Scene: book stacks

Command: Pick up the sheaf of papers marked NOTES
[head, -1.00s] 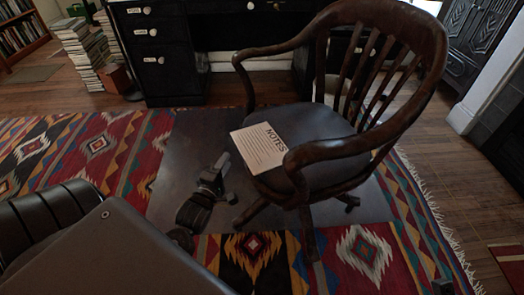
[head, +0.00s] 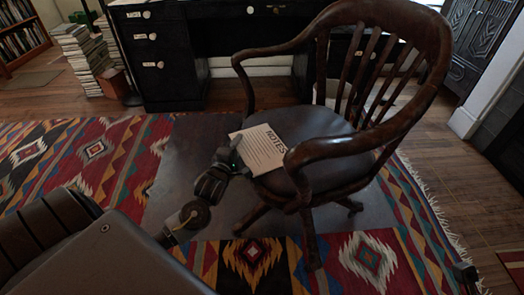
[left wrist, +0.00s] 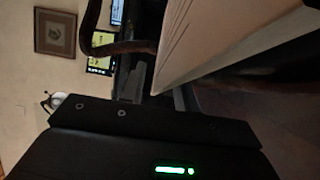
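The sheaf of papers marked NOTES (head: 262,150) lies flat on the dark seat of the wooden armchair (head: 312,128), its left edge reaching the seat's left front side. My left gripper (head: 231,156) is at that left edge, fingers toward the sheaf. In the left wrist view, the sheaf (left wrist: 225,40) shows large and close, its near corner between the two spread grey fingers (left wrist: 160,90). The fingers look open; contact with the sheaf is not clear. A small dark part at the lower right of the head view (head: 465,272) seems to be my right gripper; its fingers cannot be made out.
The chair's curved arm (head: 335,148) rises just right of the sheaf, and its other arm stands behind. A black desk (head: 175,60) is at the back. Book stacks (head: 85,58) stand at the back left. The patterned rug (head: 95,150) is clear on the left.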

